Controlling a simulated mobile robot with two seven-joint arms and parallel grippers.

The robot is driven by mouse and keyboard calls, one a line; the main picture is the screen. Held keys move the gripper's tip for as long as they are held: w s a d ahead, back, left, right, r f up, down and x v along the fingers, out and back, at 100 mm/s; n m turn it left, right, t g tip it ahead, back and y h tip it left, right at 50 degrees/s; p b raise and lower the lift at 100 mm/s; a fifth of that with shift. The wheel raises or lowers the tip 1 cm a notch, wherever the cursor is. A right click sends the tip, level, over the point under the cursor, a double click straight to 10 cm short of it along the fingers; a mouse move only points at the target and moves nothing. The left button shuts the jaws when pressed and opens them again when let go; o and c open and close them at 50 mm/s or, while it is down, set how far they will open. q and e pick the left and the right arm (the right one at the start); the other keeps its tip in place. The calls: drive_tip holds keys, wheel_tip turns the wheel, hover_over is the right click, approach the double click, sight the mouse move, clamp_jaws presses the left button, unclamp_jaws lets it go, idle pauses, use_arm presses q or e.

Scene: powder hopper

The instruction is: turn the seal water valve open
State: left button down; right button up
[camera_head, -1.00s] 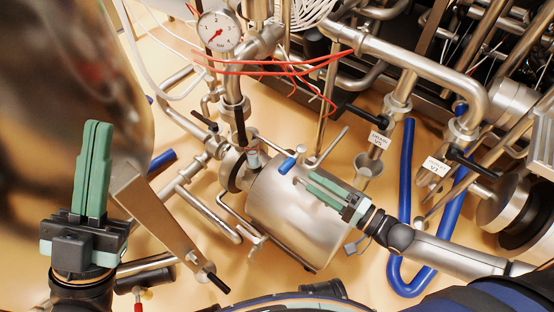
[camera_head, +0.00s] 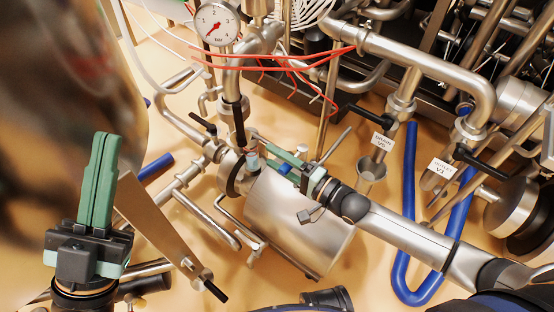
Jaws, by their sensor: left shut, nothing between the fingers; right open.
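A small blue valve handle (camera_head: 285,168) sits on top of the steel cylinder (camera_head: 300,222) in the middle; no label on it is readable, so I cannot confirm that it is the seal water valve. My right gripper (camera_head: 268,156) is open over the cylinder's top. Its green fingers lie along the blue handle, which shows partly between or beneath them; I cannot tell whether they touch it. My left gripper (camera_head: 103,150) is shut and empty at the left, pointing up, well away from the handle.
A pressure gauge (camera_head: 216,24) stands on a pipe above the cylinder, with red cables (camera_head: 290,65) beside it. Black-levered valves with white tags (camera_head: 382,141) are at the right. A blue hose (camera_head: 409,200) loops on the floor. A large blurred metal body (camera_head: 60,90) fills the left.

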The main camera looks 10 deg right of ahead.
clamp_jaws()
idle(0.4)
idle(1.0)
